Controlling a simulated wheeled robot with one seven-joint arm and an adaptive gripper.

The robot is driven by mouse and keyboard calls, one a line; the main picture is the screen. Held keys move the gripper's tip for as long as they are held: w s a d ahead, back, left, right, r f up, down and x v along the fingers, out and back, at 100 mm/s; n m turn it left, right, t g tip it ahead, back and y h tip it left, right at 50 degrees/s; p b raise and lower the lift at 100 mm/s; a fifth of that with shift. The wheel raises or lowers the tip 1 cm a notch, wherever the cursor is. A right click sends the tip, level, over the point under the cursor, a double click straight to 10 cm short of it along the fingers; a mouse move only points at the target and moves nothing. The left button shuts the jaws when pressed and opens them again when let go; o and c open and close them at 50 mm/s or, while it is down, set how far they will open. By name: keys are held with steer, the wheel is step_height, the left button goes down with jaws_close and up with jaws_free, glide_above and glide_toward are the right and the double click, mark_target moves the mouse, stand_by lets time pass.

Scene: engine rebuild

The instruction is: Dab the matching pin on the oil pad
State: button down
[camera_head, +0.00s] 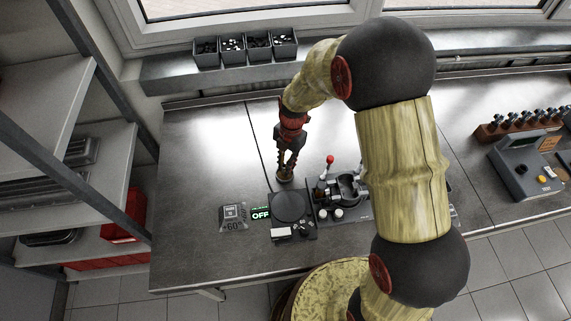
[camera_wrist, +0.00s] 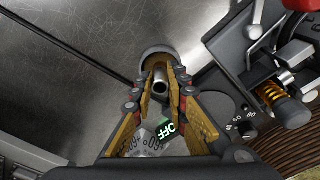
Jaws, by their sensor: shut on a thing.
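My gripper (camera_head: 286,170) points down over the bench behind the black round plate. In the wrist view, my gripper (camera_wrist: 160,88) is shut on a small hollow metal pin (camera_wrist: 160,85), seen end-on between the fingertips. A round dish with a grey rim and brown inside, likely the oil pad (camera_wrist: 157,51), lies right at the fingertips. It also shows in the head view as a small brown disc (camera_head: 284,179) under the gripper. The pin's end overlaps the dish in the wrist view; I cannot tell whether they touch. The pin is mostly hidden in the head view.
A black round plate (camera_head: 289,206) stands just in front, with a green OFF display (camera_head: 261,213) and a +60° block (camera_head: 233,216). A fixture with a red-knobbed lever (camera_head: 330,160) is close on the right. A pin rack (camera_head: 515,124) stands far right. The bench's left is clear.

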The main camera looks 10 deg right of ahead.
steer(key=shift+r+p, duration=1.75)
steer(key=shift+r, duration=1.8)
steer(key=shift+f, duration=0.1)
